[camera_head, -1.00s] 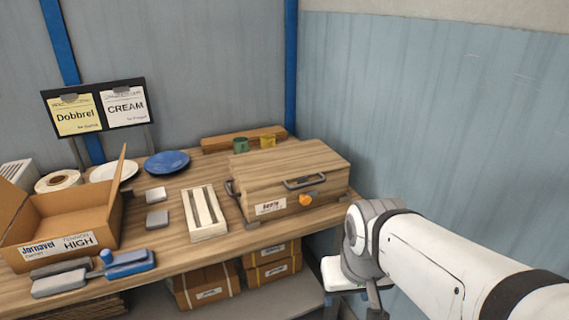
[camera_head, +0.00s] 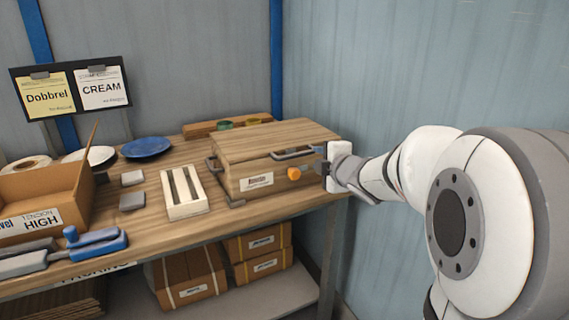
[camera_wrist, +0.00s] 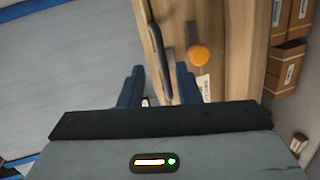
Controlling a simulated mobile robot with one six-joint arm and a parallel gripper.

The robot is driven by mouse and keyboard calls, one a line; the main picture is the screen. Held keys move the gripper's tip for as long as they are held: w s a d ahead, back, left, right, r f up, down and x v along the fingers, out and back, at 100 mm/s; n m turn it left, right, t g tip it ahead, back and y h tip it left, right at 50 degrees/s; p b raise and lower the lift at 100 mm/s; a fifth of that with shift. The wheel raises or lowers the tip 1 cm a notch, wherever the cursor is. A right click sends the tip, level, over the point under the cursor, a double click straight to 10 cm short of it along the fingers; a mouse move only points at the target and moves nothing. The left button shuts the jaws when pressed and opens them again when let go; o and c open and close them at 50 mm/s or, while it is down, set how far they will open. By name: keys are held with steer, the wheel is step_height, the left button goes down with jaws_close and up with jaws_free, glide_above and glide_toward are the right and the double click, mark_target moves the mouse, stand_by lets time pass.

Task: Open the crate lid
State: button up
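The wooden crate (camera_head: 232,178) stands at the right end of the bench with its plank lid (camera_head: 270,138) shut. A dark bar handle (camera_head: 292,153) is on its front, near the lid edge, above an orange knob (camera_head: 294,173). My gripper (camera_head: 321,158) is at the crate's front right corner, close to the right end of the handle. In the wrist view the two dark blue fingers of my gripper (camera_wrist: 159,72) are apart, and the handle (camera_wrist: 164,48) lies in line with the gap between them. Whether they touch it I cannot tell. The knob (camera_wrist: 198,56) is right of the fingers.
A white slotted tray (camera_head: 184,208) stands left of the crate. A green cup (camera_head: 225,125) and a yellow cup (camera_head: 252,121) are behind it. An open cardboard box (camera_head: 62,192) is at the left. A blue wall is close on the right.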

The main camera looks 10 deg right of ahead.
mark_target(301, 155)
steer(key=w+a, duration=0.1)
steer(key=w, duration=0.1)
steer(key=w+a+f+n+y, duration=0.1)
steer(key=w, duration=0.2)
steer(key=w+a+f+n+b, duration=0.1)
steer(key=w, duration=0.2)
steer(key=shift+w+a+f+y, duration=0.1)
steer(key=shift+a+f+y, duration=0.05)
steer(key=shift+a+y, duration=0.15)
jaws_close()
stand_by(0.3)
